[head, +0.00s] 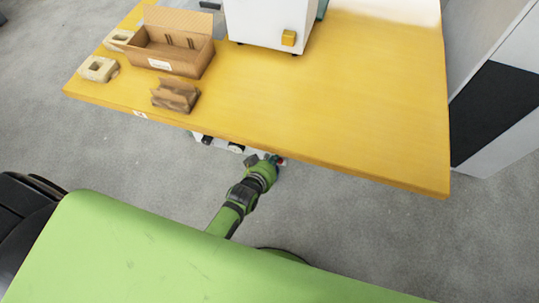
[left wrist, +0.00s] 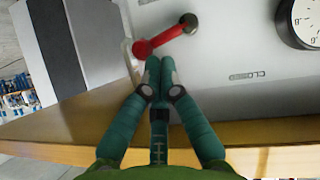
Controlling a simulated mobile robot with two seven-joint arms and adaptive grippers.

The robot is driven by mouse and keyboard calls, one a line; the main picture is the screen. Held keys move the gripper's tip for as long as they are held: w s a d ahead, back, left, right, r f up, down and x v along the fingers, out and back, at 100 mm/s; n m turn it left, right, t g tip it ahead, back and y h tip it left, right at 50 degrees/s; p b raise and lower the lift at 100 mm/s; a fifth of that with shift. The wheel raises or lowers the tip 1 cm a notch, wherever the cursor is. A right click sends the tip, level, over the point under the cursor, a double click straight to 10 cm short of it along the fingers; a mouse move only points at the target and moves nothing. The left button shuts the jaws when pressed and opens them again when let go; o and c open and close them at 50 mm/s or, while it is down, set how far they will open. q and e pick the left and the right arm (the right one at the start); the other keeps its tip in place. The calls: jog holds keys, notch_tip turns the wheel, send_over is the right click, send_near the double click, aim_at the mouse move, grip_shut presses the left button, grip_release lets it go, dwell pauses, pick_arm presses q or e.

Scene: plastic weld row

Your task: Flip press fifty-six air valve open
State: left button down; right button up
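The air valve's red lever (left wrist: 165,38) shows in the left wrist view on a pale panel. It slants from a metal pivot at the upper right down to a rounded end at the lower left. An upside-down label, partly readable as "CLO", is on the panel to the right. My left gripper (left wrist: 160,64) has its teal fingertips together, just below the lever's rounded end; I cannot tell whether they touch it. In the head view the left gripper (head: 270,160) is at the yellow table's front edge, with a small red bit beside it. My right gripper is not in view.
The yellow table (head: 350,110) overhangs the panel. On it are an open cardboard box (head: 172,50), a small brown piece (head: 176,95), pale blocks (head: 98,69) and a white machine (head: 262,20). A round gauge (left wrist: 303,20) is right of the lever.

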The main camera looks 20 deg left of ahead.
pick_arm(q)
jog(key=shift+d+f, duration=0.25)
jog(key=shift+f, duration=0.2)
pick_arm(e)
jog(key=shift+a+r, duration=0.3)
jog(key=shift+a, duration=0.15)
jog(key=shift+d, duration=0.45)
